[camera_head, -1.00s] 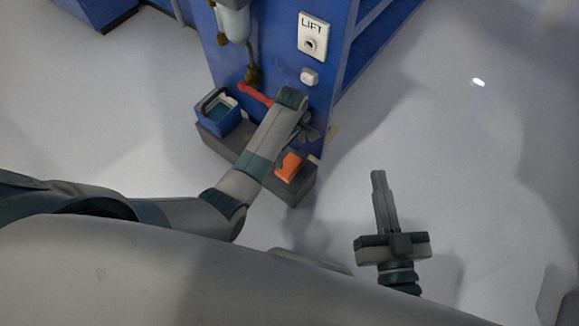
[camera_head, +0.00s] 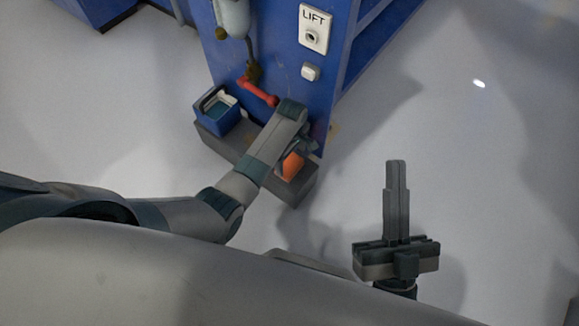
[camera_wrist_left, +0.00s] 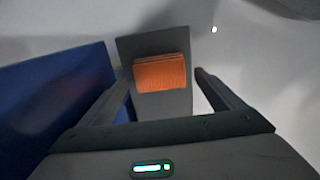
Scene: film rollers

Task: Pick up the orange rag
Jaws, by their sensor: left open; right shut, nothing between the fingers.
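The orange rag (camera_head: 292,166) lies folded on the right end of a low dark grey step (camera_head: 297,194) at the foot of the blue cabinet. My left arm partly hides it in the head view. In the left wrist view the rag (camera_wrist_left: 160,74) lies ahead of my left gripper (camera_wrist_left: 162,84), between the lines of its two open fingers, and they do not touch it. In the head view my left gripper (camera_head: 297,150) is above the rag, mostly hidden by its own wrist. My right gripper (camera_head: 397,163) is shut and empty over the floor to the right.
A blue bin (camera_head: 217,112) stands on the left part of the step. A red handle (camera_head: 258,92) sticks out of the blue cabinet (camera_head: 285,60) above it. A white LIFT panel (camera_head: 314,30) is on the cabinet. The floor (camera_head: 470,150) to the right is clear.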

